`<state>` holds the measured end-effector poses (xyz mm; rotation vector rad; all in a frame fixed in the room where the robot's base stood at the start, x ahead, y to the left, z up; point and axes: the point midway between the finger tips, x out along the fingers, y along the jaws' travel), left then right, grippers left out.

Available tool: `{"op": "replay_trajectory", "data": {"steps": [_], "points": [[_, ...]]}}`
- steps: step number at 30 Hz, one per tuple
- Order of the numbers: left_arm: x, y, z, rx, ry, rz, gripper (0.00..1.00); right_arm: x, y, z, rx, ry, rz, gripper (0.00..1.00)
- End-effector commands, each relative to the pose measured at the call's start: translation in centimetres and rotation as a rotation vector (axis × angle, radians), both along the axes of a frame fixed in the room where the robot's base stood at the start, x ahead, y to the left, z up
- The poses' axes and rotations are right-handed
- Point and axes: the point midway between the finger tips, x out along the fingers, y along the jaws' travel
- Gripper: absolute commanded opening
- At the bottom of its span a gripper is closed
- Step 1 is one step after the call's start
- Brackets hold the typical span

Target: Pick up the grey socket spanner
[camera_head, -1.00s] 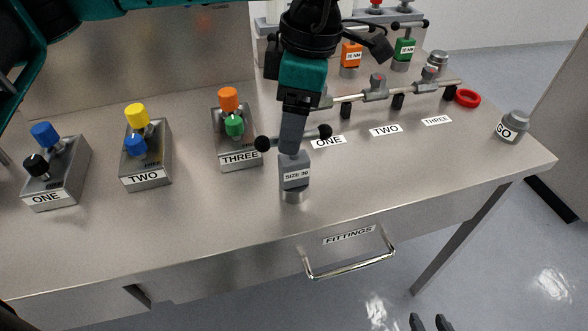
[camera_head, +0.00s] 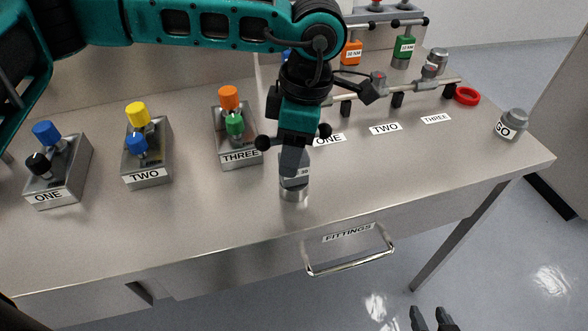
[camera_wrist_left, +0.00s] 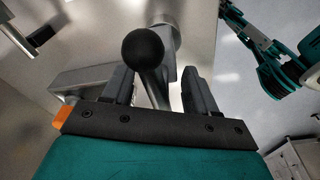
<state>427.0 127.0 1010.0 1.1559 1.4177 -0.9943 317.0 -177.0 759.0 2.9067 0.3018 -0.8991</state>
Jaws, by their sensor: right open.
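The grey socket spanner (camera_head: 294,188) stands upright near the table's front edge, with a size label and a crossbar with black ball ends. My left gripper (camera_head: 291,163) is over its top and hides part of its body and label. In the left wrist view, the spanner's black ball end (camera_wrist_left: 143,46) shows in front of the fingers. The left gripper's two fingers (camera_wrist_left: 158,90) are apart, with part of the spanner between them and a gap beside it. My right gripper (camera_head: 431,319) is open and empty at the bottom edge, away from the table.
Knob boxes ONE (camera_head: 60,175), TWO (camera_head: 147,155) and THREE (camera_head: 238,138) stand left of the spanner. A pipe with valves (camera_head: 415,90), a red ring (camera_head: 467,96) and a GO button (camera_head: 512,125) are on the right. A drawer handle (camera_head: 350,268) juts out in front.

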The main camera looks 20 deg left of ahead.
Motion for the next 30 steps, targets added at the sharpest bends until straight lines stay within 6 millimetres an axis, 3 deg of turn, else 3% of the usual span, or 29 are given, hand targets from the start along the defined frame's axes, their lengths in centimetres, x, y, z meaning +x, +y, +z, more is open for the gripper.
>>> {"op": "replay_trajectory", "data": {"steps": [2, 17, 30], "points": [[0.01, 0.01, 0.02, 0.0, 0.0, 0.0, 0.5, 0.0, 0.01, 0.01, 0.0, 0.0, 0.0, 0.43], [-0.01, 0.01, 0.01, 0.0, 0.0, 0.0, 0.02, -0.07, 0.03, -0.02, 0.001, 0.001, 0.0, 0.43], [0.02, -0.02, 0.13, -0.001, -0.001, 0.0, 0.0, -0.17, 0.03, -0.05, 0.001, 0.003, 0.0, 0.43]]}}
